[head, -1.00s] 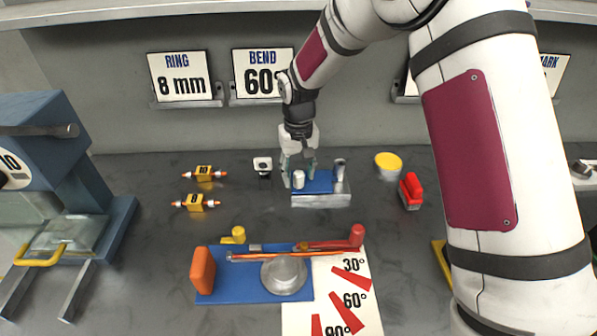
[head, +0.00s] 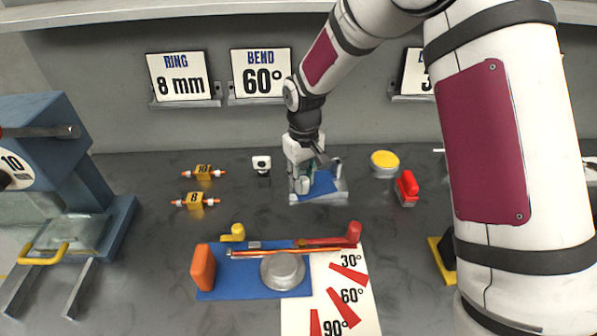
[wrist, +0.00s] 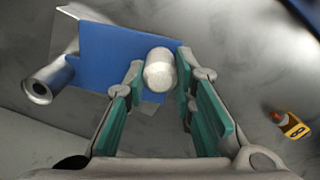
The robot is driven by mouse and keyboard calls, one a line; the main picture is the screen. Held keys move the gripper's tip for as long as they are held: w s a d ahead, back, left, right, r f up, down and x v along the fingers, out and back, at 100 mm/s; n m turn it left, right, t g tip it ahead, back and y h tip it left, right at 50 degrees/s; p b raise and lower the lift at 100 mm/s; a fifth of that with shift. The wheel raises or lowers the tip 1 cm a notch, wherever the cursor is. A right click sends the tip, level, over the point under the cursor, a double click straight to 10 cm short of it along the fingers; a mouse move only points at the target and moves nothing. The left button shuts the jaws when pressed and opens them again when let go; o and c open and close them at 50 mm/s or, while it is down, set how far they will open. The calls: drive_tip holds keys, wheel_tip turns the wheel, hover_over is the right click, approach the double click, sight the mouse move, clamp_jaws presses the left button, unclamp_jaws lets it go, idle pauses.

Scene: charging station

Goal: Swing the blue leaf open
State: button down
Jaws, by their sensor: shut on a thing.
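The blue leaf (head: 321,184) is a flat plate on a small silver block (head: 325,198) at the middle of the bench. It lies turned askew to the block. In the wrist view the leaf (wrist: 105,58) fills the upper left, with a pale cylindrical knob (wrist: 159,75) at its right end. My gripper (wrist: 161,68) has one finger on each side of the knob and is shut on it. In the head view my gripper (head: 303,176) reaches down over the left end of the leaf and partly hides it. A hollow metal cylinder (head: 336,166) stands at the block's back right.
A yellow-lidded pot (head: 384,160) and a red clamp-like item (head: 406,188) stand to the right. A bending jig (head: 225,280) with an angle sheet (head: 370,320) lies in front. Yellow-marked pieces (head: 195,201) lie left. A blue machine (head: 75,150) stands far left.

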drive_tip(key=s+d+n+p, duration=0.1)
drive_tip(key=d+n, duration=0.1)
drive_tip(key=n, duration=0.1)
drive_tip(key=s+d+n+p, duration=0.1)
drive_tip(key=s+d+n, duration=0.1)
drive_tip(key=d+n, duration=0.1)
drive_tip(key=s+d+n+p, duration=0.1)
drive_tip(key=s+d+n, duration=0.1)
drive_tip(key=n, duration=0.1)
drive_tip(key=shift+s+d, duration=0.1)
drive_tip(key=shift+d, duration=0.3)
drive_tip(key=shift+d+n+p, duration=0.75)
drive_tip(key=shift+d+n, duration=1.15)
drive_tip(key=c, duration=1.3)
unclamp_jaws()
drive_tip(key=shift+c, duration=0.2)
drive_tip(key=shift+r, duration=0.15)
wheel_tip(320, 180, up, 12)
